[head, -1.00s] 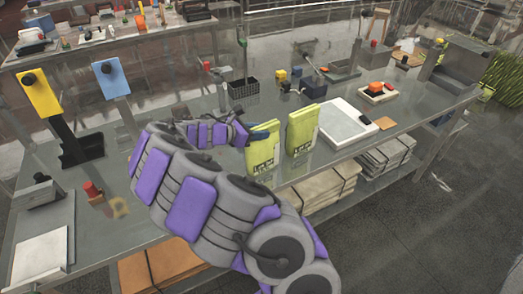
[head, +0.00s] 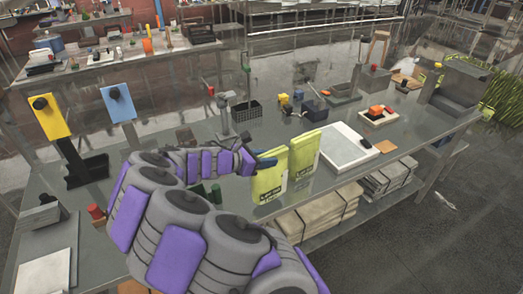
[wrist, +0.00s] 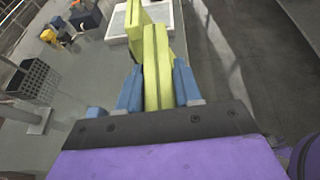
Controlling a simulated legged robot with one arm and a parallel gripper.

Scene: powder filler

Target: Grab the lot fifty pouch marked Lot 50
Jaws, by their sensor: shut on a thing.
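Two yellow-green pouches stand upright side by side near the front edge of the grey workbench (head: 228,262). My gripper (head: 266,160) is at the upper part of the left pouch (head: 268,186). In the wrist view, the blue fingers of my gripper (wrist: 158,88) are shut on this pouch (wrist: 151,50), one on each side. The right pouch (head: 306,156) stands close beside it, apart from my fingers; it also shows just beyond in the wrist view (wrist: 132,20). Dark print shows low on both pouch fronts, but I cannot read the lot numbers.
A white-topped tray or scale (head: 348,148) is right of the pouches. A black mesh basket (head: 246,111) and a dark blue box (head: 314,109) stand behind. Yellow (head: 48,114) and blue (head: 118,102) panels stand at left. Bundled sheets (head: 318,208) lie on the shelf below.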

